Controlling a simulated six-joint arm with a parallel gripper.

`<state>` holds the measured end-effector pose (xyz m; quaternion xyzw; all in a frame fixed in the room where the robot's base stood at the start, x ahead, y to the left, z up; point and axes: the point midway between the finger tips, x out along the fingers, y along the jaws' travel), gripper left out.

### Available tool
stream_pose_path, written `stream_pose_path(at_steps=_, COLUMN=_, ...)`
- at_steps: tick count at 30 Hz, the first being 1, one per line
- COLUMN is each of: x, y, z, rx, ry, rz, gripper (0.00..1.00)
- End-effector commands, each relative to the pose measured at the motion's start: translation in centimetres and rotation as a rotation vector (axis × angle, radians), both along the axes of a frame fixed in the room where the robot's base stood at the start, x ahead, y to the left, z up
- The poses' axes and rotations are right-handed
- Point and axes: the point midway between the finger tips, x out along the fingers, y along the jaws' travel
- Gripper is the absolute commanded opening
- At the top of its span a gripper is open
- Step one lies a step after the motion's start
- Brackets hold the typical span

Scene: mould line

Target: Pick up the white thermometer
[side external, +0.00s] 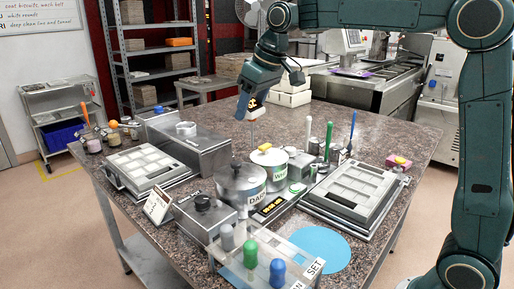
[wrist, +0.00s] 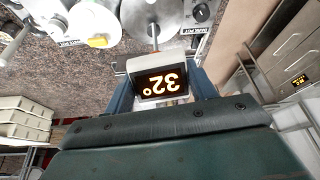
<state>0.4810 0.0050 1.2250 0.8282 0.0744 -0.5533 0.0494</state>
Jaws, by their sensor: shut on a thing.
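The white thermometer (wrist: 150,66) has a boxy head with a dark display reading 32° in orange digits, upside down in the wrist view, and a thin metal probe. My gripper (wrist: 163,88) is shut on its head, one finger on each side. In the side external view my gripper (side external: 247,104) holds the thermometer (side external: 254,102) above the back of the table, clear of the surface, with the probe pointing down. Much of the head is hidden by the fingers there.
Below and in front stand a labelled dark pot (side external: 241,186) and a white pot (side external: 269,168) with a yellow knob. Mould trays (side external: 150,165) lie left, another (side external: 352,190) right. A rack (side external: 262,258) with coloured handles stands in front. The table's back (side external: 225,112) is mostly clear.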

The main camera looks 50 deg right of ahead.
Motion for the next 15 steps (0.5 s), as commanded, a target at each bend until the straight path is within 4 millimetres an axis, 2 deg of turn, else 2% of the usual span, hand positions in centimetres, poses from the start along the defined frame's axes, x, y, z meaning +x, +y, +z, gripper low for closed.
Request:
stream_pose_path(at_steps=1, x=0.0, y=0.0, z=0.8, rx=-0.001, ry=-0.003, rz=0.001, gripper=0.29)
stream_pose_path(at_steps=6, x=0.0, y=0.0, z=2.3, rx=0.000, ry=-0.001, rz=0.000, gripper=0.29)
stream_pose_path(at_steps=15, x=0.0, y=0.0, z=3.2, rx=0.000, ry=0.001, rz=0.000, gripper=0.29)
